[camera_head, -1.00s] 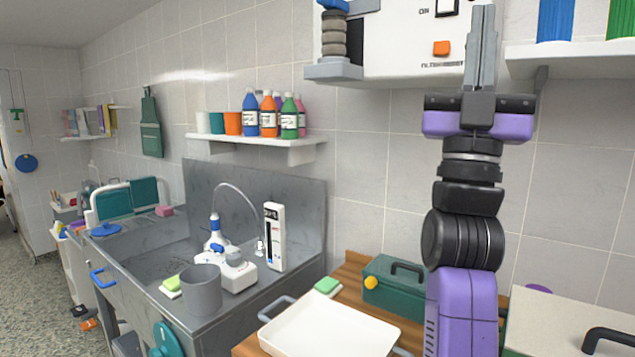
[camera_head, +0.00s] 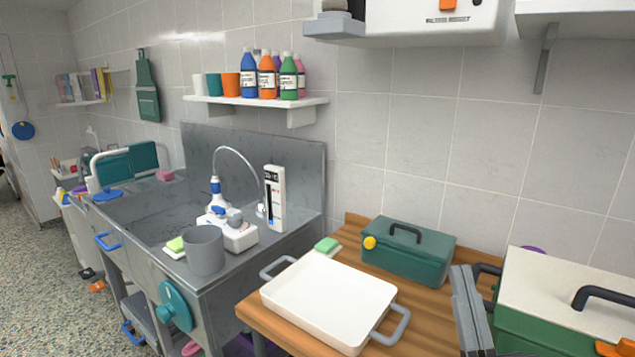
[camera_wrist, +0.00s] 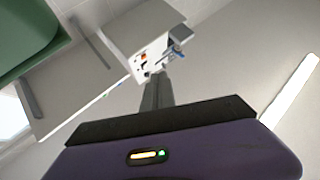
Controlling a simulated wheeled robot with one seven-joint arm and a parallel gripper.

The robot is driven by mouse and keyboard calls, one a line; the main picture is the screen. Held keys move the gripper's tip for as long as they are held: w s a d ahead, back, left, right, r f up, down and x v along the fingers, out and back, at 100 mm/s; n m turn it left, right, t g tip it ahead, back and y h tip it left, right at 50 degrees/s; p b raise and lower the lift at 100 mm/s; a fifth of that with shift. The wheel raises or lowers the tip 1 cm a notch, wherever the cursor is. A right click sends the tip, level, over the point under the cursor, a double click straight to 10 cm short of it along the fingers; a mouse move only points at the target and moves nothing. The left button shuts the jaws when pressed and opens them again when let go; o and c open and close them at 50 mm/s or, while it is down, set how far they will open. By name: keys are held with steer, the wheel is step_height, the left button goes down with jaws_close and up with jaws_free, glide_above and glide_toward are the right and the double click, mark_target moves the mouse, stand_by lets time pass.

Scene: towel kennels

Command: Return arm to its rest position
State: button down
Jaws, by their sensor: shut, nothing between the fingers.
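My gripper's grey fingers (camera_head: 464,275) show at the lower right of the head view, pointing up. They look shut, with nothing between them. The rest of my arm is below the picture's edge there. In the wrist view the closed fingers (camera_wrist: 157,93) reach up from the dark and purple gripper body, with free space around the tips.
A white tray (camera_head: 330,302) and a teal toolbox (camera_head: 408,250) sit on the wooden table (camera_head: 265,325). A green case with a pale lid (camera_head: 565,285) is right of my fingers. A white wall unit (camera_head: 425,22) hangs above. The sink (camera_head: 150,225) is left.

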steer(key=s+d+f+m+g+h, duration=0.15)
steer(key=s+f+g, duration=0.35)
steer(key=s+f, duration=1)
steer(key=s+f+m+g, duration=0.1)
steer(key=s+f+g, duration=0.2)
steer(key=s, duration=0.6)
steer(key=s+f+m+g, duration=0.1)
steer(key=s+f+g, duration=0.2)
steer(key=s+f, duration=0.4)
steer(key=shift+s+d+f+g+h, duration=0.25)
steer(key=shift+s+h, duration=0.2)
steer(key=shift+s, duration=0.55)
